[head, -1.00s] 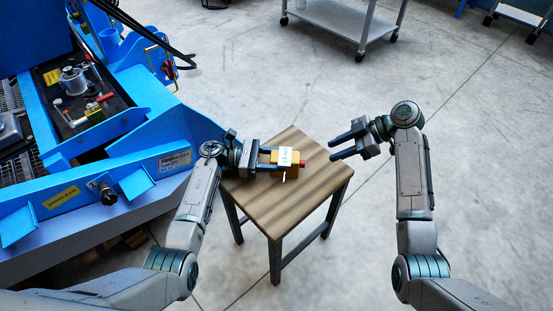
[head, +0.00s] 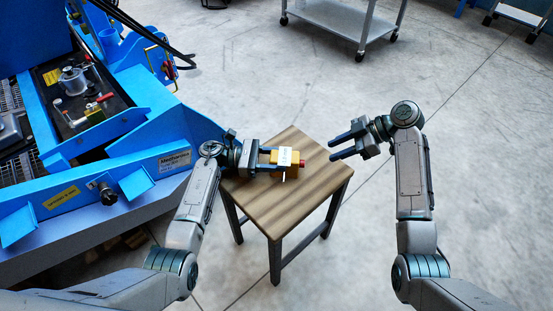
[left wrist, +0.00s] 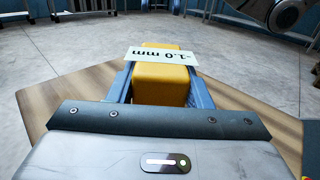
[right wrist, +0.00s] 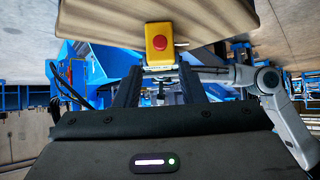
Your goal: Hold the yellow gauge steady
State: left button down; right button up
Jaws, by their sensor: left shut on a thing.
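The yellow gauge (head: 285,168) is a small block with a red button on its right end and a white label on top. It is at the wooden stool's top (head: 285,205). My left gripper (head: 282,163) is shut on the gauge, one finger on each side. In the left wrist view the gauge (left wrist: 161,82) sits between the fingers, and its label reads "-1.0 mm", upside down. My right gripper (head: 332,149) is open and empty, to the right of the stool. The right wrist view shows the gauge's red-button end (right wrist: 160,43).
A large blue machine (head: 150,140) with clamps and a knob fills the left. A grey wheeled cart (head: 340,18) stands at the back. The concrete floor right of the stool is clear, apart from my right arm above it.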

jog(key=shift+c, duration=0.3)
grip_shut()
dwell(1.6)
